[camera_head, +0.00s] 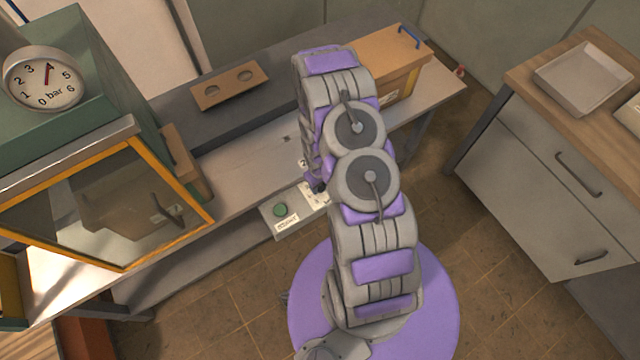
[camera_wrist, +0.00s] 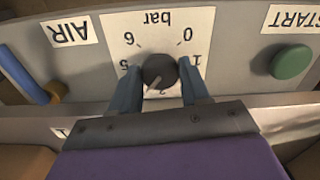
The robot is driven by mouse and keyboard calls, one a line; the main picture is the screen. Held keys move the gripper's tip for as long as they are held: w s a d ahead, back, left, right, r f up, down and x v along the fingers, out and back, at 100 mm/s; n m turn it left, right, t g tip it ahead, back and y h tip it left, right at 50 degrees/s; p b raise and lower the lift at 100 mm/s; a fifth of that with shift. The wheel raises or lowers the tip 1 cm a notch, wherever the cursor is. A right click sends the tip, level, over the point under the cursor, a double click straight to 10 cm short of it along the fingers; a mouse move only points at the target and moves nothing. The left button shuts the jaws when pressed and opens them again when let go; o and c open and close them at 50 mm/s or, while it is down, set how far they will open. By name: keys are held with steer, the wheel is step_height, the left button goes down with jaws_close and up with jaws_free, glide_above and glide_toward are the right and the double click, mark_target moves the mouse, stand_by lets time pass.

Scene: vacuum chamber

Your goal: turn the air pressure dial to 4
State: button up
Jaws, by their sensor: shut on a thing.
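The air pressure dial (camera_wrist: 159,70) is a black round knob on a white "bar" scale, seen upside down in the wrist view. Its pale pointer line slants to the lower left, below the 5 and left of a partly hidden number at the bottom. My gripper (camera_wrist: 160,66) has its two blue-grey fingers on either side of the knob, shut on it. In the head view, my arm hides the dial and most of the gripper. A round pressure gauge (camera_head: 42,78) at the upper left has a red needle pointing nearly straight up, between 3 and 5.
A green START button (camera_wrist: 291,62) is right of the dial in the wrist view, with a blue and orange part (camera_wrist: 30,78) at left. A yellow-framed glass chamber door (camera_head: 110,205) stands left in the head view. A drawer cabinet (camera_head: 540,170) is at right.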

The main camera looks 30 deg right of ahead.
steer(key=shift+w+r+m, duration=0.1)
steer(key=shift+w+m, duration=0.15)
steer(key=shift+m, duration=0.45)
steer(key=o, duration=0.8)
steer(key=shift+c, duration=0.2)
steer(key=shift+o, duration=1.4)
steer(key=shift+s, duration=0.1)
step_height(320, 180, up, 17)
steer(key=p, duration=0.1)
steer(key=shift+r, duration=0.15)
